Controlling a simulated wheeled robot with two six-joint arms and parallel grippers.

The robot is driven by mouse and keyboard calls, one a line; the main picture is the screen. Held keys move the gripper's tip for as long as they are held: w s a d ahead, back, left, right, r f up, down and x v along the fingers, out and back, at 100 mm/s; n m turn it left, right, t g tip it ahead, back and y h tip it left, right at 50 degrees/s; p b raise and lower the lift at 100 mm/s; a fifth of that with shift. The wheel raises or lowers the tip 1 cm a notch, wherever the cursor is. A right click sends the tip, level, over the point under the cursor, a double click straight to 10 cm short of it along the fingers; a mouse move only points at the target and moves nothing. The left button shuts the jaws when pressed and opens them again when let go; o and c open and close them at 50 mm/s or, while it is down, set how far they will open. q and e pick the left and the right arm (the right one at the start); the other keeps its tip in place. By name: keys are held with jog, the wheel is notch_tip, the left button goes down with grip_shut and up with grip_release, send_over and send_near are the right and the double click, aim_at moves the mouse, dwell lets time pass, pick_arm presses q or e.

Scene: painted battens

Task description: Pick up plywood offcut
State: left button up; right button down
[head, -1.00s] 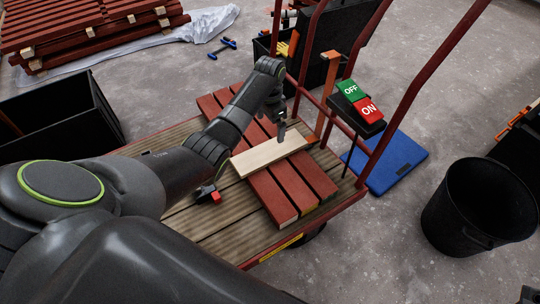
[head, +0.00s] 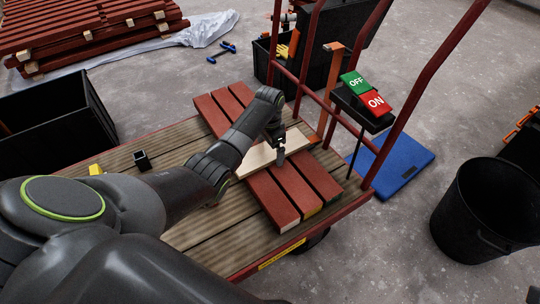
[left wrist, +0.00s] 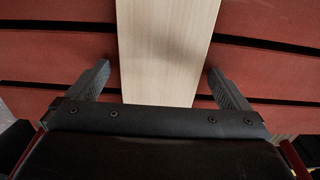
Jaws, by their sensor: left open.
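The plywood offcut (head: 259,158) is a pale flat board lying across several red battens (head: 271,196) on the cart. My left gripper (head: 281,158) is over the board, toward its right end, and hides part of it. In the left wrist view the offcut (left wrist: 166,45) runs between the two spread fingers of my left gripper (left wrist: 158,70), with a gap on each side. The gripper is open and holds nothing. My right gripper is not in view.
The cart's plank deck (head: 215,241) has a red rail frame (head: 415,85) at its right end, with an ON/OFF switch box (head: 362,106) on a post. A small black box (head: 141,160) and a yellow item (head: 95,169) lie on the deck's left. A black bin (head: 487,210) stands right.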

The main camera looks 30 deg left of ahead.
pick_arm(q)
jog(key=c, duration=1.2)
jog(key=shift+o, duration=0.2)
jog(key=shift+r, duration=0.15)
